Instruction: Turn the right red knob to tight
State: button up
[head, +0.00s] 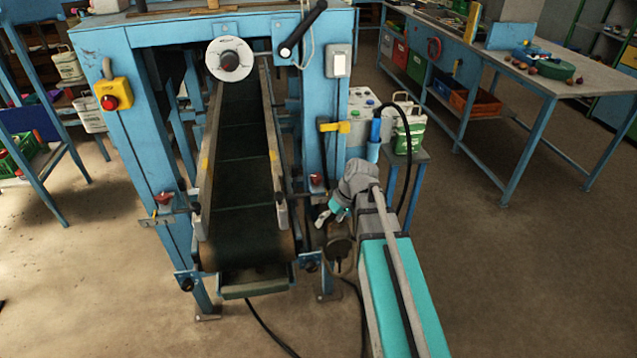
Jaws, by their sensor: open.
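The right red knob (317,180) sits on a bracket on the right leg of the blue machine, beside the conveyor's right rail. A matching left red knob (165,198) sits on the left leg. My gripper (324,215) is open, just below and slightly right of the right knob, and appears apart from it. My arm reaches up from the lower right. The gripper is small in this view, and the gap in depth to the knob cannot be judged. Any tight marking is too small to read.
The dark conveyor belt (241,190) runs between the rails. A yellow lever (334,126) juts out above the right knob. A grey control box (364,112) and jugs (409,130) stand behind my arm. A black cable hangs there. Floor (500,270) at right is clear.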

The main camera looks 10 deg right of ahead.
jog(key=w+d+r+n+t+y+b, duration=0.15)
jog(key=w+d+n+y, duration=0.3)
jog(key=w, duration=0.45)
jog(key=n+t+y+b, duration=0.3)
jog(key=n+t, duration=0.1)
send_near(318, 177)
jog(key=d+r, duration=0.2)
jog(key=d, duration=0.1)
jog(key=shift+s+d+g, duration=0.2)
jog(key=shift+s+g, duration=0.05)
jog(key=shift+s, duration=0.25)
jog(key=shift+a+f, duration=0.1)
jog(key=b+x, duration=0.5)
jog(key=x, duration=0.8)
jog(key=shift+w+a+f, duration=0.1)
jog(key=shift+a+f, duration=0.1)
jog(key=shift+f, duration=0.1)
jog(key=c, duration=0.8)
